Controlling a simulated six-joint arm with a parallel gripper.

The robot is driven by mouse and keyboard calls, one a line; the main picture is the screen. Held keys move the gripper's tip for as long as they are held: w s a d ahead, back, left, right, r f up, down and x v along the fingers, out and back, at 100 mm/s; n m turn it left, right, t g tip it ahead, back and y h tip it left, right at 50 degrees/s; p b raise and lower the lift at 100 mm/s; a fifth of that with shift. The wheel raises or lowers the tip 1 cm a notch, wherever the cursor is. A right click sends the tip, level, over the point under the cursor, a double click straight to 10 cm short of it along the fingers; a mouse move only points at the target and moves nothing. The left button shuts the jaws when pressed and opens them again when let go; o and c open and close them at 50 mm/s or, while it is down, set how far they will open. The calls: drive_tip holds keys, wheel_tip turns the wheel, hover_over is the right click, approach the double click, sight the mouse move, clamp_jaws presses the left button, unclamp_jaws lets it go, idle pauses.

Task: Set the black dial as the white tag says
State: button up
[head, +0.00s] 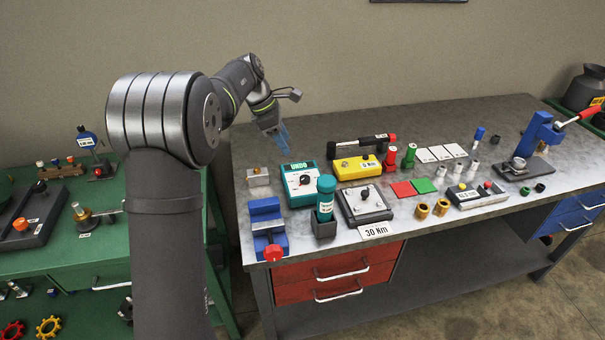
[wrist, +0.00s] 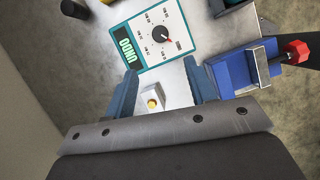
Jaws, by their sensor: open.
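A black dial (wrist: 161,36) with a red pointer mark sits on the white face of a teal-framed box (wrist: 138,55), with small labels around it. The pointer is toward the lower right in the wrist view. In the head view the teal box (head: 287,176) stands at the table's left. A white tag (head: 376,231) reading about "30 Nm" lies at the front edge, by a dark plate (head: 352,211) that bears a black knob (head: 365,194). My gripper (head: 283,143) is open and empty, in the air above the table behind the teal box; its blue fingers show in the wrist view (wrist: 161,85).
A small grey box with a yellow button (wrist: 152,104) lies below between my fingers. A blue vise with a red knob (head: 267,229) and a teal-capped bottle (head: 325,197) stand near the teal box. A yellow box (head: 356,167) is to its right. The table's back left is clear.

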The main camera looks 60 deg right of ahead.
sight(305, 178)
drive_tip(key=x, duration=1.3)
drive_tip(key=shift+f, duration=0.35)
drive_tip(key=shift+c, duration=0.2)
drive_tip(key=c, duration=0.9)
